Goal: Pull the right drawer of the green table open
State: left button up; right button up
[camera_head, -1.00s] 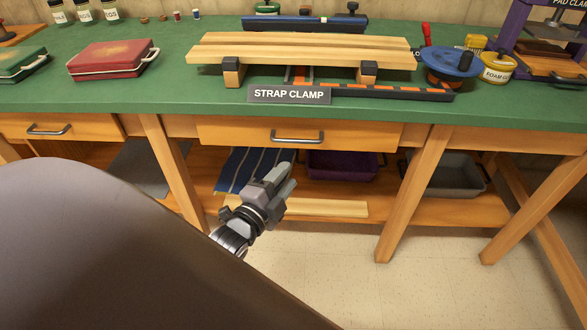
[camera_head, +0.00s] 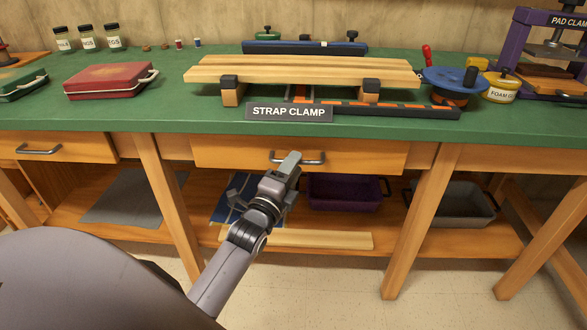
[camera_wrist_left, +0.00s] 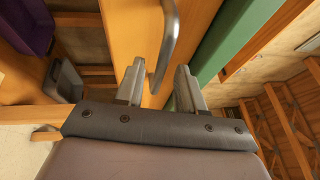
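The green table (camera_head: 400,127) has two drawers with handles in the head view. The right drawer (camera_head: 225,153) is the wooden one below the strap clamp sign, and it looks shut. Its grey bar handle (camera_head: 312,161) is partly hidden behind my left gripper (camera_head: 287,168). In the left wrist view, my left gripper (camera_wrist_left: 160,86) is open, its two fingers apart. The handle (camera_wrist_left: 170,40) shows in the gap between the fingertips, with the drawer front (camera_wrist_left: 130,30) behind it. I cannot tell whether the fingers touch the handle. My right gripper is not in view.
The left drawer (camera_head: 80,147) is shut. A lower shelf holds a purple bin (camera_head: 345,193) and a grey bin (camera_head: 455,203). Table legs (camera_head: 420,225) stand on both sides of the right drawer. A strap clamp with boards (camera_head: 300,70) stands on the tabletop.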

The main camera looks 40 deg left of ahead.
pick_arm(q)
jog(key=shift+w, duration=0.35)
grip_shut()
